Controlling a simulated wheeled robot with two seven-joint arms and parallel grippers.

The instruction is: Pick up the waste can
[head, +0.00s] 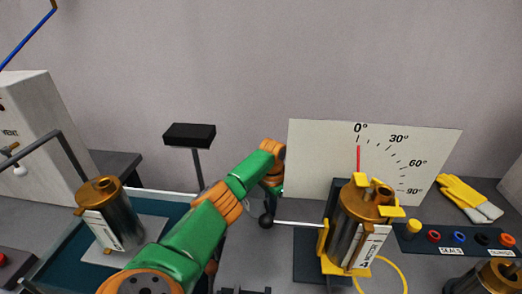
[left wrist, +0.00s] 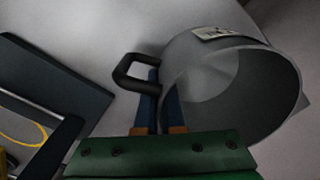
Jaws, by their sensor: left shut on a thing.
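The waste can (left wrist: 235,85) is a grey open-topped cylinder in the left wrist view, seen tilted with its mouth toward the lower right. It has a black loop handle (left wrist: 128,75) on its left side and a pale label on its outer wall. My left gripper (left wrist: 162,82) is shut on the can, its two blue fingers at the wall beside the handle; exactly which part lies between them is hard to tell. In the head view my left arm reaches up and away, and its gripper and the can are not clearly visible. My right gripper is in neither view.
A brass pump (head: 358,220) in a yellow-clamped stand is at the right, before a white angle board (head: 300,160). Another brass canister (head: 108,215) stands on a teal-based tray at the left. Yellow gloves (head: 465,195) and coloured seals lie at the right.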

